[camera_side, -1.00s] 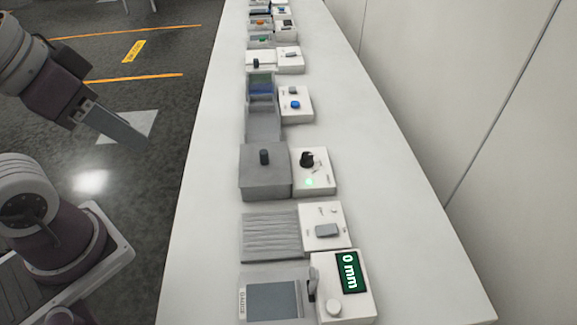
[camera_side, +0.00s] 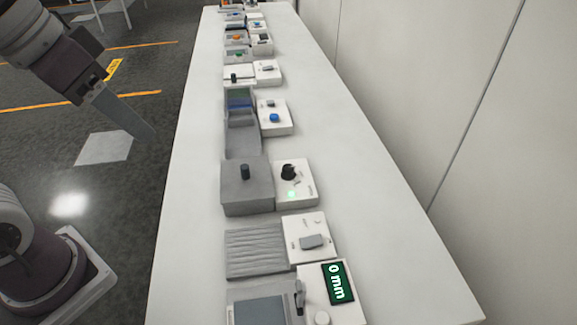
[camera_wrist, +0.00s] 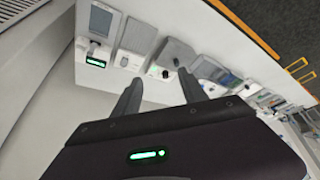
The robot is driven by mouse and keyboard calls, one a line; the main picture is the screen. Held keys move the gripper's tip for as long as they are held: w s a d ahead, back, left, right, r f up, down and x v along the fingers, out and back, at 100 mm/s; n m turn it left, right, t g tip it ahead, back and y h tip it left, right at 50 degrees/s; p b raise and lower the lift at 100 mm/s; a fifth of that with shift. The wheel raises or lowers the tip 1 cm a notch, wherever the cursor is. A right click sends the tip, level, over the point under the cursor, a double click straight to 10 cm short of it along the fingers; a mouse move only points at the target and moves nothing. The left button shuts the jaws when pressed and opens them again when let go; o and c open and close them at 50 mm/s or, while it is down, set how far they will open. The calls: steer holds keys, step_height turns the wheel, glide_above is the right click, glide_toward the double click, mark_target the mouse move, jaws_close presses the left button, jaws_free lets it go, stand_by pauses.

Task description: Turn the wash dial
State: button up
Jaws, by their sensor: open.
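A black dial (camera_side: 288,172) stands on a white panel with a lit green light, beside a grey box (camera_side: 246,200) with a dark knob on top. Its label is too small to read, so I cannot tell if it is the wash dial. In the wrist view a dark knob (camera_wrist: 165,74) on a white panel shows beyond the fingers, next to the grey box (camera_wrist: 180,50). My gripper (camera_side: 150,134) is at the left, outside the table's left edge, apart from the panels. In the wrist view my gripper (camera_wrist: 160,76) has its fingers apart with nothing between them.
A panel with a green "0 mm" display (camera_side: 338,283) and one with a grey rocker (camera_side: 312,242) stand nearer. A panel with a blue button (camera_side: 274,118) and several other devices stand farther along. The white table (camera_side: 380,200) is clear to their right, by a wall.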

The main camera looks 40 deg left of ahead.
steer(key=w+m+g, duration=0.2)
steer(key=w, duration=1.1)
steer(key=m+g, duration=0.3)
steer(key=m, duration=0.1)
glide_above(288, 167)
step_height(288, 167, down, 21)
steer(key=shift+m+y, duration=0.3)
steer(key=shift+m, duration=0.1)
step_height(288, 167, down, 9)
steer(key=shift+r, duration=0.1)
steer(key=shift+f, duration=0.35)
steer(key=shift+c, duration=0.2)
jaws_close()
